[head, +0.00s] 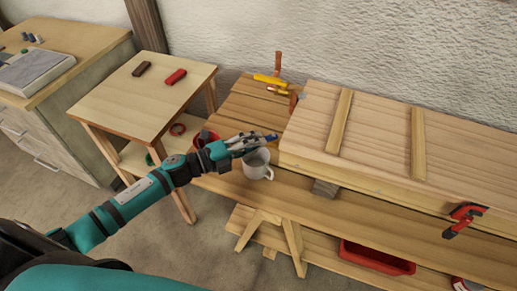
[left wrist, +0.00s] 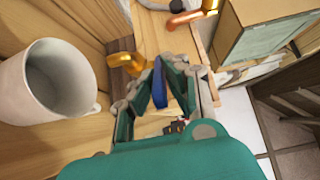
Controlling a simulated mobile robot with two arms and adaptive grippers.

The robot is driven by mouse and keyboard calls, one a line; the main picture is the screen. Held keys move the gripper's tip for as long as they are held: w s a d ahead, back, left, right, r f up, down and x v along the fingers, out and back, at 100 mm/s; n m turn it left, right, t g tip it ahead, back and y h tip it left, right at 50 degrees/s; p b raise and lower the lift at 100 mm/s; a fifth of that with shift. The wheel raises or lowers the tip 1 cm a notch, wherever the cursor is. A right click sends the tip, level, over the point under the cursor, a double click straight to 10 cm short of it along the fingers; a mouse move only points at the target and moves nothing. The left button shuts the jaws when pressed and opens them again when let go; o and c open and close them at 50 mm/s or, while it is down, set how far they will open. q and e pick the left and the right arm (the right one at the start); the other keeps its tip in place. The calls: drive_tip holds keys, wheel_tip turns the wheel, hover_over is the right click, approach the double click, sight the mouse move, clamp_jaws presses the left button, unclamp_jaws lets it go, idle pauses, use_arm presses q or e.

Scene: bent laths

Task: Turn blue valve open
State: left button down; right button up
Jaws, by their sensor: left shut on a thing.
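The blue valve handle (head: 271,137) shows as a small blue tip at the end of my left gripper (head: 262,139). In the left wrist view the blue handle (left wrist: 160,93) is a narrow blue bar between the two fingers of my left gripper (left wrist: 163,75), which is shut on it. A brass fitting (left wrist: 126,62) is just beyond the fingers. The fingers hide much of the handle and how it joins the fitting, so its turn angle is unclear. My right gripper is in neither view.
A white mug (head: 257,166) stands close beside my left gripper, also large in the left wrist view (left wrist: 48,85). A copper pipe (head: 278,62) with a yellow handle (head: 270,80) stands behind. A raised plank top (head: 385,135) with a red clamp (head: 464,216) lies right.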

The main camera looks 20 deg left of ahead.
use_arm(q)
drive_tip(key=shift+w+a+f+m+g+h+b, duration=0.1)
drive_tip(key=shift+w+a+m+g+h+b, duration=0.1)
drive_tip(key=shift+m+g+h+b, duration=0.45)
drive_tip(key=shift+w+a+m+g+h+b, duration=0.15)
drive_tip(key=shift+w+m+g+h+b, duration=0.15)
drive_tip(key=shift+m+g+b, duration=0.35)
drive_tip(key=shift+w+a+f+m+g+h+b, duration=0.15)
drive_tip(key=shift+m+g+h+b, duration=0.35)
drive_tip(key=shift+g+b, duration=0.4)
drive_tip(key=shift+r, duration=0.15)
drive_tip(key=c, duration=1.4)
unclamp_jaws()
drive_tip(key=v, duration=1.2)
